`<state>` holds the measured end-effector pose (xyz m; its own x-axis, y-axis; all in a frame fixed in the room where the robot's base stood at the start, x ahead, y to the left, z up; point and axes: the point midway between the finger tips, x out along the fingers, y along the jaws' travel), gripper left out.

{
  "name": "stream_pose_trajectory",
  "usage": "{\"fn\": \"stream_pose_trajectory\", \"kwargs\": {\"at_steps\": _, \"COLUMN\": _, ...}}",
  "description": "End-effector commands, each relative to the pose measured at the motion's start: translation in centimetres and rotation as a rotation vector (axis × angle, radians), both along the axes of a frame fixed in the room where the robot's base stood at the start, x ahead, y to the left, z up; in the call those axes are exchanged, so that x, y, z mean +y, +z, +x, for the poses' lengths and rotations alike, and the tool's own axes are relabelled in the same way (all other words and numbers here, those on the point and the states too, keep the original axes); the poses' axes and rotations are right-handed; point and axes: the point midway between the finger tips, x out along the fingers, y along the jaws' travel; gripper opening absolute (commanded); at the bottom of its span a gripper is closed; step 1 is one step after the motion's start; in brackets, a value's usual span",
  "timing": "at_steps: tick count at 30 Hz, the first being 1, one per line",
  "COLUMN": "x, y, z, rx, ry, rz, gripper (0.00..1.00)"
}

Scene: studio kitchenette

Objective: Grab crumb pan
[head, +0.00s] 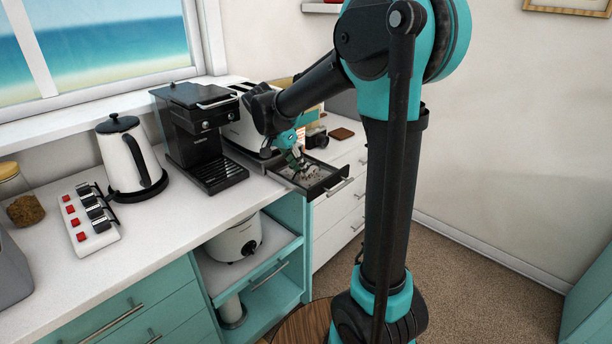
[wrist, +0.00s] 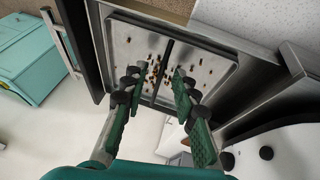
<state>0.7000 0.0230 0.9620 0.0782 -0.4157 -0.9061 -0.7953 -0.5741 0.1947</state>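The crumb pan (wrist: 196,66) is a shallow metal tray with brown crumbs scattered near its middle and a dark ridge running across it. It sits inside a dark pulled-out drawer (wrist: 94,50) with a bar handle. In the head view the pan (head: 312,183) shows in part, in the open drawer at the counter's edge. My gripper (wrist: 158,74) is open over the pan, with its green fingers on either side of the ridge and nothing between them that it grips. In the head view my gripper (head: 296,158) points down into the drawer. Whether the fingertips touch the pan is unclear.
A white toaster (head: 246,128) stands behind the drawer. A black coffee machine (head: 200,135) and a white kettle (head: 130,160) stand left of it. A small dark camera-like object (head: 317,138) is close behind my gripper. Floor is open to the right.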

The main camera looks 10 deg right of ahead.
Motion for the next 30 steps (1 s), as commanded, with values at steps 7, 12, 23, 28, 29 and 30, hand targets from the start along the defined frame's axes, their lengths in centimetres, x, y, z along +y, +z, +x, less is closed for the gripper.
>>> {"fn": "stream_pose_trajectory", "kwargs": {"at_steps": 7, "x": -0.07, "y": -0.17, "z": 0.01, "rx": 0.000, "ry": 0.001, "rz": 0.000, "gripper": 0.28}}
{"fn": "stream_pose_trajectory", "kwargs": {"at_steps": 12, "x": -0.05, "y": -0.15, "z": 0.00, "rx": 0.000, "ry": 0.001, "rz": 0.000, "gripper": 0.07}}
{"fn": "stream_pose_trajectory", "kwargs": {"at_steps": 23, "x": -0.05, "y": -0.14, "z": -0.01, "rx": 0.000, "ry": 0.001, "rz": 0.000, "gripper": 0.00}}
{"fn": "stream_pose_trajectory", "kwargs": {"at_steps": 28, "x": -0.06, "y": -0.07, "z": 0.00, "rx": 0.000, "ry": 0.001, "rz": 0.000, "gripper": 0.00}}
{"fn": "stream_pose_trajectory", "kwargs": {"at_steps": 29, "x": -0.05, "y": -0.01, "z": 0.00, "rx": 0.000, "ry": 0.001, "rz": 0.000, "gripper": 0.00}}
{"fn": "stream_pose_trajectory", "kwargs": {"at_steps": 30, "x": -0.05, "y": 0.12, "z": -0.01, "rx": 0.000, "ry": 0.001, "rz": 0.000, "gripper": 0.00}}
